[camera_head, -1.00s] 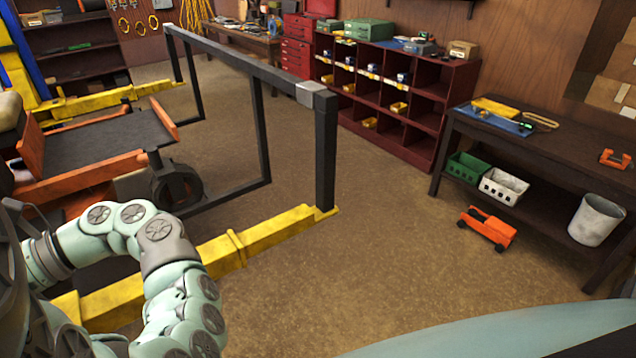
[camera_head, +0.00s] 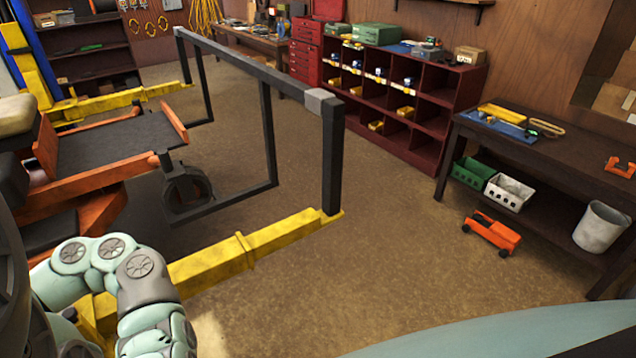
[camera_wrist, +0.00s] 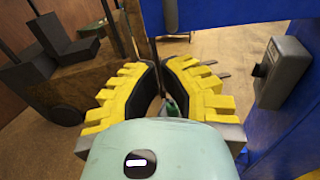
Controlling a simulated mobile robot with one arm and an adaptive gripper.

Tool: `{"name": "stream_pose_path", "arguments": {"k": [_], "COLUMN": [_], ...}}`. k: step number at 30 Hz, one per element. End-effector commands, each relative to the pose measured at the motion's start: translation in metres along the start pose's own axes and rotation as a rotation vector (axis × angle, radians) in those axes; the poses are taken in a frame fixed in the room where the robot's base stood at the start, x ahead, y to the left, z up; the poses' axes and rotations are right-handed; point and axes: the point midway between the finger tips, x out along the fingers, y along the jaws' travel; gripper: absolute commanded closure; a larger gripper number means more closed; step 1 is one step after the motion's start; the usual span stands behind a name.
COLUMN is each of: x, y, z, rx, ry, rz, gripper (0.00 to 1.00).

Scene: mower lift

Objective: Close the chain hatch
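I cannot make out the chain hatch in either view. My gripper (camera_wrist: 161,72) shows in the wrist view, with yellow ribbed fingers and black inner pads curving towards each other. Only a narrow gap shows between the tips, and I cannot tell whether they meet or hold anything. A blue post (camera_wrist: 277,140) with a grey box (camera_wrist: 283,72) on it stands just right of the fingers. In the head view my gripper is out of sight; only my pale green arm shows at the lower left.
In the head view, a yellow lift beam (camera_head: 215,263) and black frame (camera_head: 332,160) stand right of my arm. An orange mower-like machine (camera_head: 95,195) is at the left. A workbench (camera_head: 560,150) and an orange toy-like truck (camera_head: 491,233) are at the right. The middle floor is clear.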

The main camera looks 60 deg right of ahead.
Motion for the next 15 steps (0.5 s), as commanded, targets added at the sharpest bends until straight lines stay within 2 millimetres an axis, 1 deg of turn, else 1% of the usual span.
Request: {"name": "stream_pose_path", "arguments": {"k": [1,7,10,12,15], "x": [0.008,0.036,0.054,0.063,0.07], "y": [0.001,0.001,0.001,0.002,0.001], "z": [0.005,0.004,0.007,0.005,0.003], "rx": [0.001,0.002,0.004,0.004,0.003], "ry": [-0.005,-0.004,-0.005,-0.002,-0.001], "rz": [0.0,0.001,0.004,0.008,0.007], "gripper": [1.0,1.0,1.0,1.0,1.0]}}
